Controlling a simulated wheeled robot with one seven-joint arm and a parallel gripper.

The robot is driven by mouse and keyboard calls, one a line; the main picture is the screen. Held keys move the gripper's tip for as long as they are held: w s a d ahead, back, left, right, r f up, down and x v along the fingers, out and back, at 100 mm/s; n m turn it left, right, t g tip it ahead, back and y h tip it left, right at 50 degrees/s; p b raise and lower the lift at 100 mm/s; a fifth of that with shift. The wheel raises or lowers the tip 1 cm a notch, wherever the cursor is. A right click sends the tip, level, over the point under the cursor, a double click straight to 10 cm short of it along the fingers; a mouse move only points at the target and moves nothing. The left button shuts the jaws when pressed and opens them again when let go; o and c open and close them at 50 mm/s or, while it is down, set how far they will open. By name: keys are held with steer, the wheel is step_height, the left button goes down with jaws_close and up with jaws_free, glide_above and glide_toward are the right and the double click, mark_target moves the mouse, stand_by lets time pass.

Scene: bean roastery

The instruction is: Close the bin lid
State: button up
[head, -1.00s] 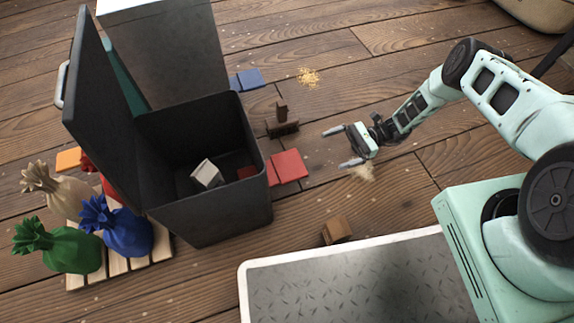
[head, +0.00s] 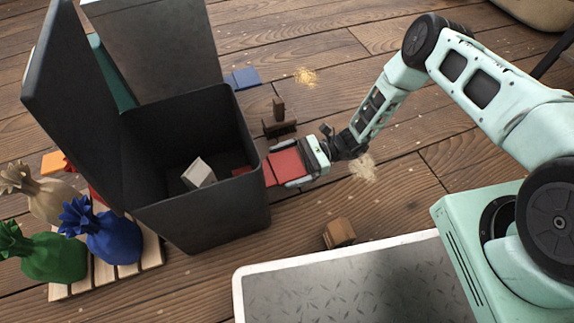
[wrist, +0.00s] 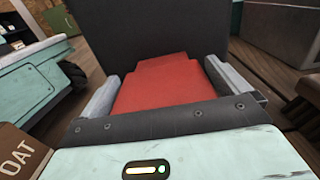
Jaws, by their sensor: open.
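The dark grey bin (head: 205,215) stands on the wooden floor, left of centre in the head view. Its lid (head: 65,95) is open, standing up and leaning back to the left. A pale block (head: 199,173) and something red lie inside the bin. My gripper (head: 276,170) is low at the bin's right side, its fingers pointing at the bin wall. It is open, and a flat red piece (wrist: 165,85) shows between the fingers in the wrist view. The dark bin wall (wrist: 150,30) fills the view ahead. I cannot tell whether the fingers touch it.
Blue (head: 113,235), green (head: 52,257) and beige sacks sit on a pallet (head: 90,285) left of the bin. A tall grey box (head: 160,50) stands behind it. A brown brush (head: 279,122) and small brown block (head: 339,232) lie on the floor. Floor at the upper right is fairly clear.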

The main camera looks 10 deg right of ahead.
steer(key=c, duration=1.1)
steer(key=shift+f, duration=0.55)
steer(key=o, duration=1.1)
steer(key=w+d+p, duration=0.1)
steer(key=d, duration=0.4)
steer(key=w+d+p, duration=0.1)
steer(key=d+p, duration=0.1)
steer(key=d, duration=0.4)
steer(key=w+d+p, duration=0.1)
steer(key=d+p, duration=0.1)
steer(key=d, duration=0.4)
steer(key=shift+w, duration=0.2)
